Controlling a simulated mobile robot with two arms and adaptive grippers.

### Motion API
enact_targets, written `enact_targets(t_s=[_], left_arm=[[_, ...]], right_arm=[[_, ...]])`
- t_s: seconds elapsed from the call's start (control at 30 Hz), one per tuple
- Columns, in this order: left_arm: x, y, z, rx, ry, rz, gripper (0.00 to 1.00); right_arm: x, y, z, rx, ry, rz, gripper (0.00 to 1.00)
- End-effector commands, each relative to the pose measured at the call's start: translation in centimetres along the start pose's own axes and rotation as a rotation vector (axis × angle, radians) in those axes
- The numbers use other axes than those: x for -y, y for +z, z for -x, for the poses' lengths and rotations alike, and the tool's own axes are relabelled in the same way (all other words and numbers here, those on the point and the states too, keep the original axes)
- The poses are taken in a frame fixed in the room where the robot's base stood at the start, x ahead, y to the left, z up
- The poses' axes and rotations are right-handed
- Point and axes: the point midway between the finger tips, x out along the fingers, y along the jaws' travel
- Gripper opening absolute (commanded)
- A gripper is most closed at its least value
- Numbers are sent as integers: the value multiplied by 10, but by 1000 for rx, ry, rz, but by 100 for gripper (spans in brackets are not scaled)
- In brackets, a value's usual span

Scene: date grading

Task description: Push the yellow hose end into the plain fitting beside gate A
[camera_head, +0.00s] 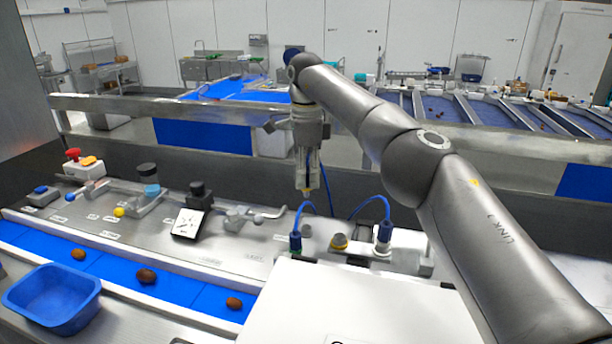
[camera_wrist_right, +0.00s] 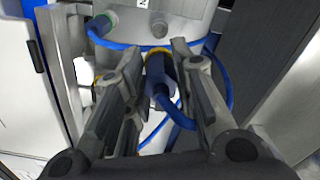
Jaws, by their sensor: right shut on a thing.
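My right gripper (camera_head: 307,188) points down above the back of the panel and is shut on the yellow hose end, a dark blue connector with a yellow ring. In the right wrist view the yellow hose end (camera_wrist_right: 160,68) sits between the fingers (camera_wrist_right: 158,100), its blue hose looping away. In the head view its yellow tip is in the air, apart from the fittings below. A plain grey fitting (camera_head: 307,231) stands on the panel; a grey knob-like fitting (camera_wrist_right: 159,30) shows in the right wrist view. I cannot read which gate is A. My left gripper is out of view.
A green-ringed blue connector (camera_head: 295,241) and another blue connector (camera_head: 384,236) stand on the panel with hoses attached. A yellow-ringed fitting (camera_head: 339,242) is between them. A white panel (camera_head: 360,305) lies in front. A blue tray (camera_head: 52,318) and the date belt (camera_head: 185,287) are left.

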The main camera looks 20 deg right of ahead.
Motion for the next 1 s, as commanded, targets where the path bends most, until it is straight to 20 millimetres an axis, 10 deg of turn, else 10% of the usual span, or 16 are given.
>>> enact_targets(t_s=[1.0], left_arm=[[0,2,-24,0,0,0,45]], right_arm=[[0,0,-40,0,1,-1,0]])
